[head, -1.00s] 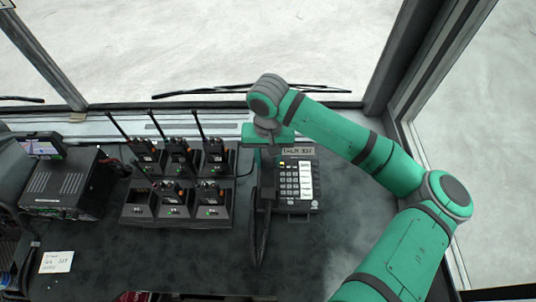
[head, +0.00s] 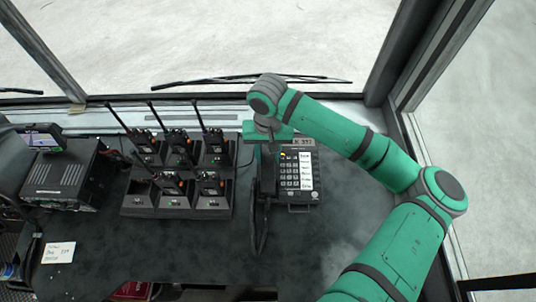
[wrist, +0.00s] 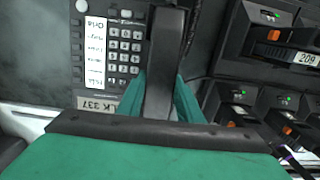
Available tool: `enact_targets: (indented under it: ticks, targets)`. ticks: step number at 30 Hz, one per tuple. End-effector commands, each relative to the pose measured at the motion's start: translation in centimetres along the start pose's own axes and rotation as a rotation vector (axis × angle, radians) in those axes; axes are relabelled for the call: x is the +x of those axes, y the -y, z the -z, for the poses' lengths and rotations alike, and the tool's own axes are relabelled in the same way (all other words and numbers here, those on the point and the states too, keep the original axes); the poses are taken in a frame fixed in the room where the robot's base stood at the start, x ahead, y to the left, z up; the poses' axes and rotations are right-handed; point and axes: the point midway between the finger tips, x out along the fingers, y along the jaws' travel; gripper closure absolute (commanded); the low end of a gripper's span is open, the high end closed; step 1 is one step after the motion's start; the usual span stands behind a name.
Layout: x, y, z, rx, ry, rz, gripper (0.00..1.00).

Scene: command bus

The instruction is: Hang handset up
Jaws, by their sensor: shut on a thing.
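The desk phone (head: 303,180) lies on the dark console, with its keypad, white label strip and display facing up. It also shows in the wrist view (wrist: 122,45). My gripper (head: 268,150) is over the left side of the phone. In the wrist view my gripper's green fingers (wrist: 160,98) are shut on the black handset (wrist: 163,60), one on each side. The handset (head: 267,185) lies lengthwise along the phone's left side, beside the keypad. The black cord (head: 257,235) hangs toward the console's front. I cannot tell whether the handset touches its cradle, which it and my gripper hide.
A charger rack (head: 175,206) with several handheld radios stands close to the left of the phone, antennas sticking up. A black radio unit (head: 62,178) and a paper note (head: 58,252) are farther left. The windscreen is behind. The console right of the phone is clear.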

Motion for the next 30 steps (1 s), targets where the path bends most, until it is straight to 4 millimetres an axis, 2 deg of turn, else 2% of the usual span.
enact_targets:
  ticks: [24, 25, 27, 30]
  targets:
    - [0.20, -0.06, -0.16, 0.000, 0.000, 0.000, 0.98]
    - [0.20, -0.05, -0.16, 0.000, 0.000, 0.000, 0.65]
    - [0.20, -0.05, -0.16, 0.000, 0.000, 0.000, 0.48]
    - [0.20, -0.05, -0.16, 0.000, 0.000, 0.000, 0.46]
